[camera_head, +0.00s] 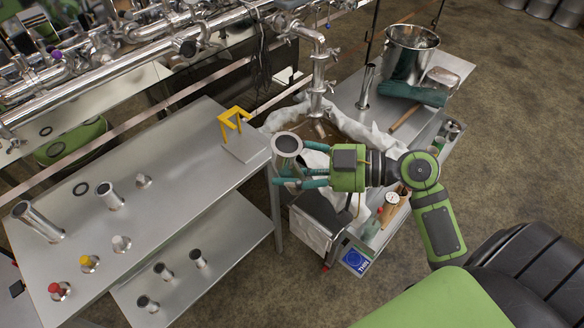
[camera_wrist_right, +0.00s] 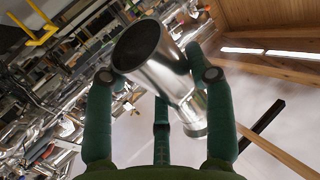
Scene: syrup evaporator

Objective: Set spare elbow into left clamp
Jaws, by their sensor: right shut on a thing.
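My right gripper (camera_head: 286,168) has its green fingers closed around a shiny steel elbow (camera_head: 288,145), held up in the air near the right end of the left table. One round open end of the elbow faces up. In the right wrist view the elbow (camera_wrist_right: 170,75) sits between the fingers of the gripper (camera_wrist_right: 158,80), tilted, its dark mouth toward the upper left. Steel pipework (camera_head: 318,75) with small clamps comes down behind the gripper. I cannot tell which clamp is the left one. My left gripper is not in view.
The left table (camera_head: 150,205) carries a yellow bracket (camera_head: 234,118), upright pipe pieces (camera_head: 110,196) and capped fittings (camera_head: 90,262). Several short pipes stand on its lower shelf (camera_head: 225,240). A steel bucket (camera_head: 408,55) and green gloves (camera_head: 412,92) are on the right cart. White cloth lies below the pipework.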

